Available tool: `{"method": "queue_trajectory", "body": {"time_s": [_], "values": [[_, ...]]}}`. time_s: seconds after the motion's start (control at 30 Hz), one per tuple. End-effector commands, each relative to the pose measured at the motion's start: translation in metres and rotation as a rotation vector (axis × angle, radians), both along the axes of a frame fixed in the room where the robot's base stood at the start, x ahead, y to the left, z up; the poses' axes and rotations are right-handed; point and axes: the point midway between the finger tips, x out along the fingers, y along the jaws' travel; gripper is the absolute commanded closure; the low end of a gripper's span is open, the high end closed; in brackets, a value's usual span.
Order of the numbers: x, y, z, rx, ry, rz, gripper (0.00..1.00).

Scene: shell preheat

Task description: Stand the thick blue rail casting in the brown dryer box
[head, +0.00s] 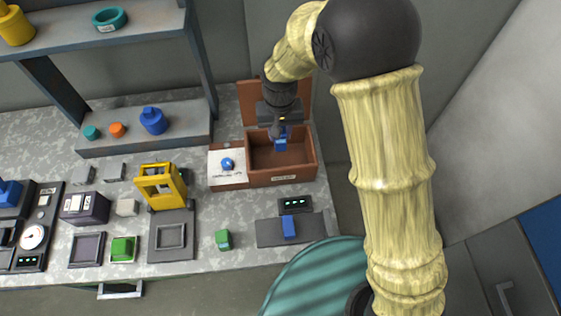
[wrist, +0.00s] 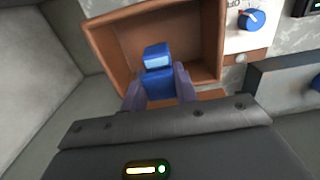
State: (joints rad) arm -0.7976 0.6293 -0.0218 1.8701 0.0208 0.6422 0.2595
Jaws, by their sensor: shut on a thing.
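The brown dryer box (head: 296,175) stands open at the back right of the bench, its lid raised behind it. It also shows in the wrist view (wrist: 111,50). My gripper (head: 276,132) is over the box's opening, shut on a blue casting (head: 281,144). In the wrist view the blue casting (wrist: 157,84), with a light patch on its face, sits between the two fingers of my gripper (wrist: 160,88). It overlaps the box interior there. I cannot tell whether its lower end touches the box floor. Another blue block (head: 289,228) lies on a dark plate nearer the front.
A white panel with a blue knob (head: 227,163) adjoins the box's left side. A display unit (head: 295,203) stands in front. A yellow frame (head: 160,185), a green block (head: 223,239) and shelves with blue, orange and teal parts lie left. A wall is close on the right.

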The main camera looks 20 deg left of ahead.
Motion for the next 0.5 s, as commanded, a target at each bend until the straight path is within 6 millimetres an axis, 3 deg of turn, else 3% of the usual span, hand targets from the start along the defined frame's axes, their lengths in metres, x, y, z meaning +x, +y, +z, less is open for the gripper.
{"method": "queue_trajectory", "body": {"time_s": [0.23,0.5], "values": [[0.0,0.0,-0.009,0.0,0.001,0.0,1.0],[0.0,0.0,-0.055,-0.002,0.002,0.001,1.0]]}}
